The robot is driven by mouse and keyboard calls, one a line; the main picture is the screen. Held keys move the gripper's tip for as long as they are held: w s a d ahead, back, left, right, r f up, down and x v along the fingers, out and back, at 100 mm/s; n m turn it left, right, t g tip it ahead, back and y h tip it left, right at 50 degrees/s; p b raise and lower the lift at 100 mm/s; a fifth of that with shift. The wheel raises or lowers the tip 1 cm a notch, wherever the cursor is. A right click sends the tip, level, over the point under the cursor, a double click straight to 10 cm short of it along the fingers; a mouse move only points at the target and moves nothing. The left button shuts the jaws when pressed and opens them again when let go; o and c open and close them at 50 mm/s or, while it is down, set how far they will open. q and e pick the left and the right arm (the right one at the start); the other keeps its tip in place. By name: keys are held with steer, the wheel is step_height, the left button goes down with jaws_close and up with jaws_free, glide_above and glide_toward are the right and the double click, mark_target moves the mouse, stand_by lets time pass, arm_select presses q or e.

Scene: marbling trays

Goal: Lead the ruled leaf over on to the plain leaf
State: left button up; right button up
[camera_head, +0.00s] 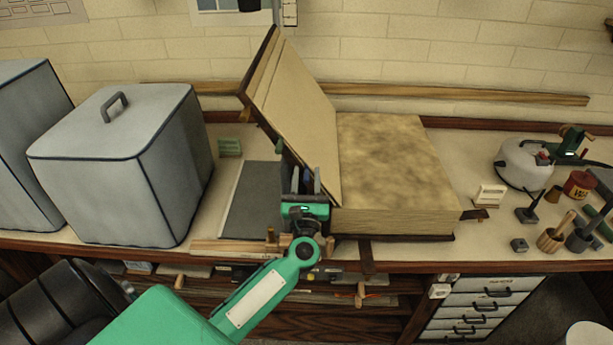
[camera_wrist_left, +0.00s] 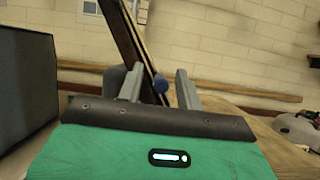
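A large thick book lies open on the bench. A tan leaf (camera_head: 303,110) stands raised and tilted on its left side, in front of a dark-edged board (camera_head: 257,72). A mottled tan page (camera_head: 390,155) lies flat on the right. I make out no ruled lines on either. My left gripper (camera_head: 303,182) is at the near lower end of the raised leaf. In the left wrist view its two fingers (camera_wrist_left: 160,88) stand apart, with a blue knob (camera_wrist_left: 160,84) showing between them; contact is unclear.
A grey covered box (camera_head: 125,165) stands left of the book, with a dark flat panel (camera_head: 255,200) between. A kettle (camera_head: 522,163), a red tin (camera_head: 579,184), a white block (camera_head: 490,196) and small tools stand on the right. A wooden rail (camera_head: 450,93) runs behind.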

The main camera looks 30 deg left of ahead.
arm_select(q)
steer(key=shift+c, duration=0.5)
jaws_close()
steer(key=w+d+r+m+t+h+p, duration=0.1)
steer(key=w+d+r+m+h+p, duration=0.1)
steer(key=d+m, duration=0.3)
steer(key=shift+w+d+r+m+h+p, duration=0.15)
steer(key=shift+w+r+m+h+p, duration=0.1)
steer(key=shift+w+m+h+p, duration=0.5)
steer(key=shift+s+y, duration=0.1)
steer(key=shift+y, duration=0.15)
